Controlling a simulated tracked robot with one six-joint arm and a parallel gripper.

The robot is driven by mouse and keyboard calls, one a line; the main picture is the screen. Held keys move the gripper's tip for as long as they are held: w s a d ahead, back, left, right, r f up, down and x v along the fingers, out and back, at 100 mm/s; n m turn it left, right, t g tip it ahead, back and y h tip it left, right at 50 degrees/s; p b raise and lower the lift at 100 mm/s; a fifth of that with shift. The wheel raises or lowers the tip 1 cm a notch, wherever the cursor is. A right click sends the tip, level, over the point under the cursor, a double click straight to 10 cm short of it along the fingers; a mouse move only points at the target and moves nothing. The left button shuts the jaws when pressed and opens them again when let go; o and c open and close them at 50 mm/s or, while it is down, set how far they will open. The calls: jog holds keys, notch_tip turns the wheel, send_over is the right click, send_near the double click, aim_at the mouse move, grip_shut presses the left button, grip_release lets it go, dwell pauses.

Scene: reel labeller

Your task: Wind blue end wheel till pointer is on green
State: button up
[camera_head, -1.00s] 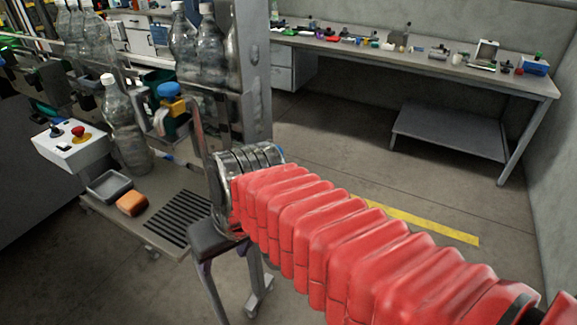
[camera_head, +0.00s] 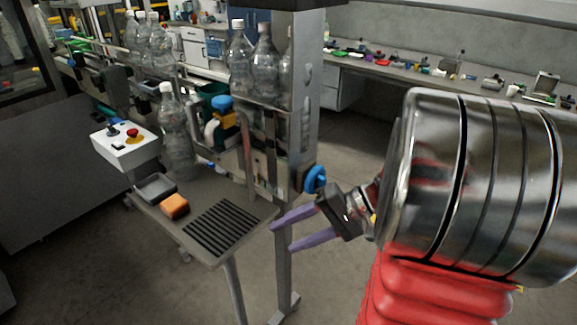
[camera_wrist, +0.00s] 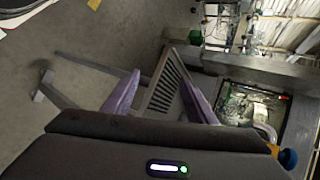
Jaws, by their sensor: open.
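The blue end wheel (camera_head: 315,179) is on the right side of the labeller's grey upright (camera_head: 305,110), seen nearly edge-on. My gripper (camera_head: 282,236) is open and empty, its two purple fingers pointing left, just below the wheel and apart from it. Its fingers also show spread in the wrist view (camera_wrist: 160,76), with the slotted shelf behind them. A blue knob with yellow under it (camera_head: 222,103) stands higher on the machine's front. A blue round part (camera_wrist: 288,158) shows low right in the wrist view; I cannot tell which it is. I cannot make out the pointer or green mark.
The slotted shelf (camera_head: 263,211) holds a grey tray (camera_head: 155,187) and an orange block (camera_head: 175,206). Bottles (camera_head: 264,68) stand on the machine. A control box (camera_head: 124,148) is at left. A cluttered bench (camera_head: 400,75) runs along the back wall. Floor between is clear.

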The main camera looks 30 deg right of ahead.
aim_at(317, 180)
jog(key=s+d+m+t+h, duration=0.1)
jog(key=d+t, duration=0.4)
jog(key=d, duration=0.6)
jog(key=s+d+f+m+t+h, duration=0.1)
jog(key=d+m+t, duration=0.4)
jog(key=d, duration=0.7)
jog(key=shift+s+d+f+t+h, duration=0.25)
jog(key=shift+s+t+h, duration=0.3)
jog(key=shift+s, duration=0.3)
jog(key=x, duration=1.4)
jog(key=shift+f, duration=0.15)
jog(key=shift+c, duration=0.4)
jog(key=c, duration=1)
jog(key=shift+s, duration=0.1)
jog(key=shift+f+m, duration=0.1)
jog(key=shift+m, duration=0.6)
